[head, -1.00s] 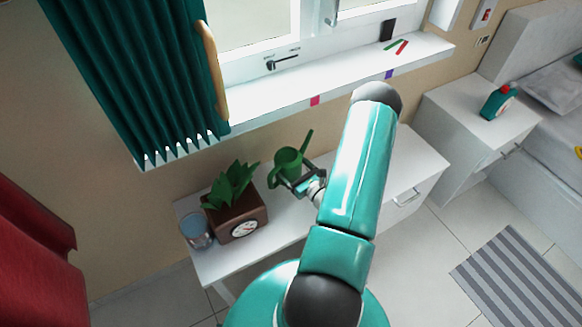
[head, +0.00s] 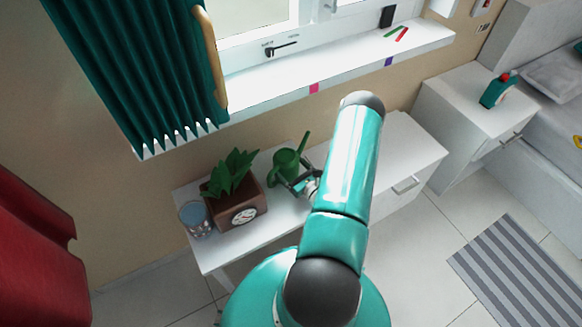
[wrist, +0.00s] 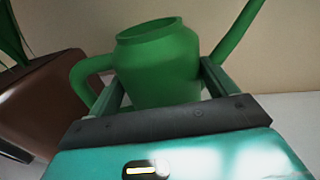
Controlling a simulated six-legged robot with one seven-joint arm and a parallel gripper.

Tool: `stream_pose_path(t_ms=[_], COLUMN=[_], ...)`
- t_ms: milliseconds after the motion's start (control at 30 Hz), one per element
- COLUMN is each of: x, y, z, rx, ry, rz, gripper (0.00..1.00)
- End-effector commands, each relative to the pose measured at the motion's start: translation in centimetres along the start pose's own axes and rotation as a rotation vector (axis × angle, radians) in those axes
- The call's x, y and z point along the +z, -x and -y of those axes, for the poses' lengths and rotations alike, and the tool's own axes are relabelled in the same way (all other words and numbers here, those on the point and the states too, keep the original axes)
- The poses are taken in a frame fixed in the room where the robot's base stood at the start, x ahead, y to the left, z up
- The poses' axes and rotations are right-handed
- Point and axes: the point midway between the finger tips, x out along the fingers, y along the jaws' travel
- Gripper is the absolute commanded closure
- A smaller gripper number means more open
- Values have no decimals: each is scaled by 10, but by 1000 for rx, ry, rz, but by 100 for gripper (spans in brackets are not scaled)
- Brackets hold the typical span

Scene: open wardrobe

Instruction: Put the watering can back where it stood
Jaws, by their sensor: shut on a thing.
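The green watering can (head: 286,161) is at the white table, just right of the potted plant, with its spout up to the right. My gripper (head: 289,184) is shut on the can's body. In the wrist view, my gripper's fingers (wrist: 163,95) lie on either side of the green can (wrist: 158,60). The can looks upright there, its handle on the left and its spout on the right. Its base is hidden behind my gripper, so I cannot tell whether it touches the table.
A leafy plant in a brown box pot (head: 236,208) with a round dial stands close left of the can. A glass of water (head: 195,217) is beside it. The white table (head: 400,150) is clear on the right. The window sill (head: 270,88) and green curtain (head: 150,70) are behind and above.

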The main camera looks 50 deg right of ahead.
Motion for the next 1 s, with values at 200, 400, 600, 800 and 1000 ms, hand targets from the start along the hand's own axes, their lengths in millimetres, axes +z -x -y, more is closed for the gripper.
stream_pose_path(t_ms=[200, 400, 600, 800, 1000], x=[1, -1, -4, -6, -6], y=[0, 0, 0, 0, 0], z=[0, 0, 0, 0, 0], rx=[0, 0, -1, -1, -1], ry=[0, 0, -1, 0, 0], rz=[3, 3, 3, 3, 1], gripper=[65, 65, 65, 65, 65])
